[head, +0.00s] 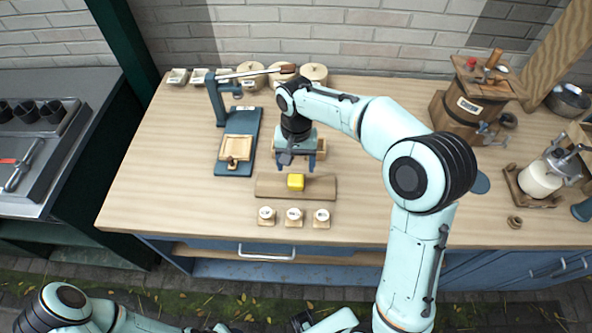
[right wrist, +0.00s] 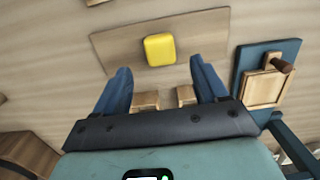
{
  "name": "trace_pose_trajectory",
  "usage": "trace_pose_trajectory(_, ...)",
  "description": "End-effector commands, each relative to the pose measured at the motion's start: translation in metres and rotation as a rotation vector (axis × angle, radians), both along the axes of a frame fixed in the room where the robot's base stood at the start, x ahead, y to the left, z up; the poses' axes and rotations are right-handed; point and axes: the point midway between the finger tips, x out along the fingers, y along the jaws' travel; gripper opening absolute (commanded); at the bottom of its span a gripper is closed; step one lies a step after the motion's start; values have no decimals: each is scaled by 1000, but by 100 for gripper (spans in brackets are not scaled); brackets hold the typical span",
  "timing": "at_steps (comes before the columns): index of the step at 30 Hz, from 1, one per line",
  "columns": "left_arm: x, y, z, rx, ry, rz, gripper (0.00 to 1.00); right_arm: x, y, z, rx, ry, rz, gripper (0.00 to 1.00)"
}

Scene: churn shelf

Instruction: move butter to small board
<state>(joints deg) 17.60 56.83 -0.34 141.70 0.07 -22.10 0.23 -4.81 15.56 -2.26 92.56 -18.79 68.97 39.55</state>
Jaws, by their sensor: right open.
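The butter is a small yellow block (head: 295,182) resting on a flat brown wooden board (head: 325,187) near the middle of the table. In the right wrist view the butter (right wrist: 159,50) lies on the same board (right wrist: 112,48), just beyond my fingertips. My right gripper (head: 296,166) is open and empty, pointing down just behind the butter and apart from it. In the right wrist view its two blue fingers (right wrist: 160,80) stand wide apart. My left arm shows along the bottom edge of the head view, but I cannot make out its gripper.
Three small labelled wooden blocks (head: 294,217) stand in front of the board. A blue stand with a wooden press (head: 236,148) is to the left. A light wooden box (head: 320,147) sits partly behind my gripper. A churn (head: 465,112) and jar (head: 541,179) stand right. The left tabletop is clear.

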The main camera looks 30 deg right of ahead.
Motion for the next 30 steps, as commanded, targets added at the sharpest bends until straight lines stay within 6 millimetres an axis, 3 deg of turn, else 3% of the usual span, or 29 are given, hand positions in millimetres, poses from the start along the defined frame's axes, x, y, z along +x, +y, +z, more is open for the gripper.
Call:
trace_pose_trajectory(3, 5, 0, 7, 0, -6, 0, 43, 3, -1, 29, 0, -6, 1, 72)
trace_pose_trajectory(10, 9, 0, 13, 0, -10, 0, 43, 4, -2, 59, 0, -2, 1, 72)
trace_pose_trajectory(30, 9, 0, 13, 0, -10, 0, 43, 4, -3, 64, -1, 1, 0, 72)
